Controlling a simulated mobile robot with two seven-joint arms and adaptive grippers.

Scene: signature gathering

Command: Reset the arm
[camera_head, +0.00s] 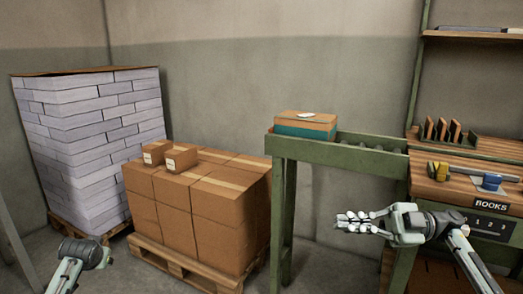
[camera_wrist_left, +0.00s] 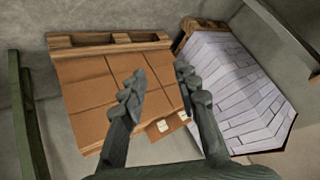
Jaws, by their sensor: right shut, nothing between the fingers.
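My right gripper (camera_head: 343,221) shows in the head view in front of the green roller stand, its fingers shut and empty, pointing left. My right arm comes in from the lower right. My left arm (camera_head: 80,257) shows at the lower left of the head view; its fingers are not clear there. In the left wrist view the left gripper (camera_wrist_left: 158,78) has its two fingers apart, with nothing held between them.
Brown cartons (camera_head: 215,215) stand on a wooden pallet (camera_head: 185,265), left of the green roller stand (camera_head: 345,155). A box (camera_head: 305,125) sits on the rollers. A tall white stack (camera_head: 85,140) stands at the back left. A wooden workbench (camera_head: 460,190) marked BOOKS is at the right.

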